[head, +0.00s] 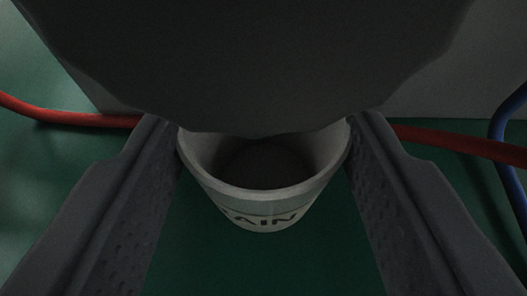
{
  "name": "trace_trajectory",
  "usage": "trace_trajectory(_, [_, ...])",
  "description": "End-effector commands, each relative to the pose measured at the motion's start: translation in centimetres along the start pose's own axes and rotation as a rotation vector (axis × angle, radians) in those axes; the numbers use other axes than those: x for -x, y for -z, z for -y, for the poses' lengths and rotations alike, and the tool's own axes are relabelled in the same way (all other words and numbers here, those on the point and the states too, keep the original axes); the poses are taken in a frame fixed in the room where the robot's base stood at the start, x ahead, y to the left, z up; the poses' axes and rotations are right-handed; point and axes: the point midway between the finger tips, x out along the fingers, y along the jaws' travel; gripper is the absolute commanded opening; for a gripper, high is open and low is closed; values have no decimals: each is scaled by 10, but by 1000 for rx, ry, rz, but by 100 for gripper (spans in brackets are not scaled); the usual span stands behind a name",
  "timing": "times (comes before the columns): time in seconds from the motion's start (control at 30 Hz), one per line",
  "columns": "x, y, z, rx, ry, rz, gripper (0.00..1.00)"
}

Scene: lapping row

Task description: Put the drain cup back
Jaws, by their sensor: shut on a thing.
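The drain cup (264,205) is a pale grey, open-topped cup that narrows downward, with dark lettering on its front of which "AIN" can be read. It stands out between the two dark fingers of my gripper (264,165) in the head view. The fingers press against its left and right sides near the rim, so my gripper is shut on it. The cup's inside looks empty and dark. A large dark rounded shape at the top hides the far part of its rim. I cannot tell whether the cup's bottom touches the floor.
The floor (260,270) is green. A red hose (75,118) runs across behind the cup and shows again at the right. A blue hose (505,165) curves down at the right edge. A grey block or wall (450,85) stands behind.

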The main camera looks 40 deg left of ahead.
Motion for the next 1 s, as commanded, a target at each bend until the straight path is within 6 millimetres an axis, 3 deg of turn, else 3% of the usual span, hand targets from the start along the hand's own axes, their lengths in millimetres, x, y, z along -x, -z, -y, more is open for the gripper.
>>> trace_trajectory(0.03, [0,-1,0,-1,0,1,28])
trace_trajectory(0.07, [0,-2,0,-1,0,1,52])
trace_trajectory(0.13, [0,-1,0,0,0,0,71])
trace_trajectory(0.57, [7,1,-3,-2,-5,1,71])
trace_trajectory(1.0, [80,2,-4,-4,-10,2,71])
